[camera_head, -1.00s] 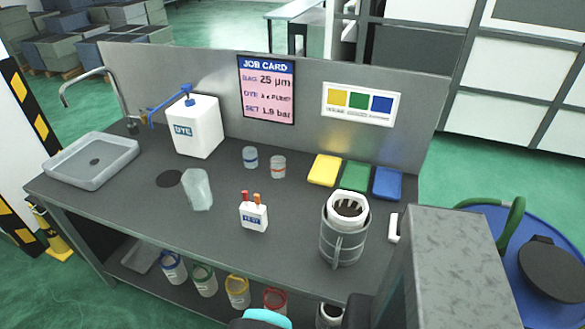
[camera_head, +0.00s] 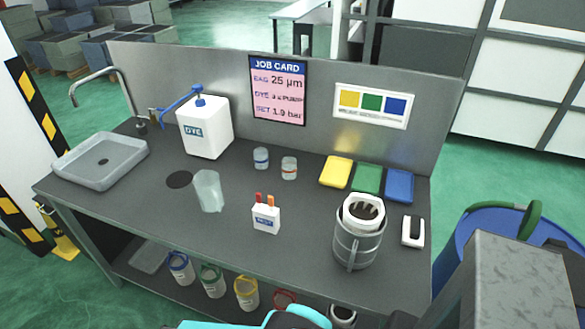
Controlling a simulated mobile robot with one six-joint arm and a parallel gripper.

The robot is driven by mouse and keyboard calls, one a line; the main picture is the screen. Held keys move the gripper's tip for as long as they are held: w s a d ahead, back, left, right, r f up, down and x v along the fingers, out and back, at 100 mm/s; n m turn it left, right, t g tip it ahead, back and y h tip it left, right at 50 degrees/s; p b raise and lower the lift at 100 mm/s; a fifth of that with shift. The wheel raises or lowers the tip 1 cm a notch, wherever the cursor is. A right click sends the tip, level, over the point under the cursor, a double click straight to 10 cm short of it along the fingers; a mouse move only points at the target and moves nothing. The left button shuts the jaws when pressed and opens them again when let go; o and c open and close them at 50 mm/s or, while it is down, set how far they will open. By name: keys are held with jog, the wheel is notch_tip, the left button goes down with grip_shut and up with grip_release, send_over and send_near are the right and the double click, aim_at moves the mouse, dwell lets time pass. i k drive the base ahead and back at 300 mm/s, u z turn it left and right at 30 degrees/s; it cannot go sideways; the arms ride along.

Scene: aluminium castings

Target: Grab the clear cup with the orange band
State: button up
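Two small clear cups stand upright side by side on the grey bench (camera_head: 130,200), near its back panel. The right cup (camera_head: 289,168) has a band that looks red or orange; at this size I cannot settle which. The left cup (camera_head: 261,158) has a blue band. Both stand apart from each other and nothing covers them. My gripper's fingers are not in view. Only teal, black and grey parts of my arm show along the bottom and lower right edges, well in front of the cups.
A translucent jug (camera_head: 209,190) and a white test box (camera_head: 266,217) stand in front of the cups. Yellow (camera_head: 336,171), green (camera_head: 367,178) and blue (camera_head: 399,185) pads lie right of the cups. A white dye canister (camera_head: 205,127) stands left.

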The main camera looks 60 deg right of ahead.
aim_at(289, 169)
jog(key=i, duration=1)
jog(key=z, duration=0.1)
